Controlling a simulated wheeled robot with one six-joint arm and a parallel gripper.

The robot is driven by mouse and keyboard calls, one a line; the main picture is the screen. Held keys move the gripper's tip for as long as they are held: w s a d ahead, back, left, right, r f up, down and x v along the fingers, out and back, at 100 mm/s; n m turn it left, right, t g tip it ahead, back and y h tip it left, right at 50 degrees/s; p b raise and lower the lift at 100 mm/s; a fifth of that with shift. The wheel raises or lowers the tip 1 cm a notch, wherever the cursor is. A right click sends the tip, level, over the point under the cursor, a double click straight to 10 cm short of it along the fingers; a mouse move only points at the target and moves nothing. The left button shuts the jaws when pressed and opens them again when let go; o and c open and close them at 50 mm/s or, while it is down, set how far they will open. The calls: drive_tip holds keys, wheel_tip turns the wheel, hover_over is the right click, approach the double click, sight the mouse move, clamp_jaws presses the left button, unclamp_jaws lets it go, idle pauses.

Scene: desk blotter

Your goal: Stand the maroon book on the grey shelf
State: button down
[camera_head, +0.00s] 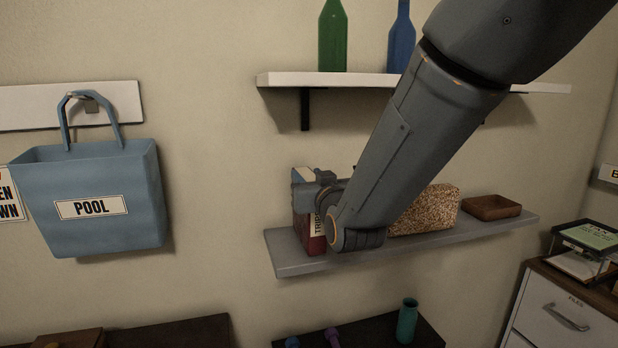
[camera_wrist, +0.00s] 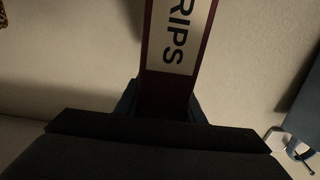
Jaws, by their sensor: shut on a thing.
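The maroon book (camera_head: 316,246) is upright at the left end of the grey shelf (camera_head: 292,266), with a pale spine label partly reading "TRIPS". Its lower end appears at the shelf's surface; I cannot tell if it rests on it. My gripper (camera_head: 313,182) is shut on the upper part of the book. In the wrist view the book (camera_wrist: 206,42) stands between the fingers (camera_wrist: 162,102), its label reading "RIPS". My wrist and arm hide part of the book and the middle of the shelf.
A speckled block (camera_head: 428,210) and a brown tray (camera_head: 491,207) are on the same shelf to the right. A white shelf (camera_head: 330,79) with a green bottle (camera_head: 332,38) and a blue bottle (camera_head: 401,40) is above. A blue POOL bag (camera_head: 95,235) hangs at left.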

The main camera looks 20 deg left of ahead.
drive_tip(key=shift+f, duration=0.25)
drive_tip(key=c, duration=1.1)
unclamp_jaws()
drive_tip(key=shift+f, duration=0.1)
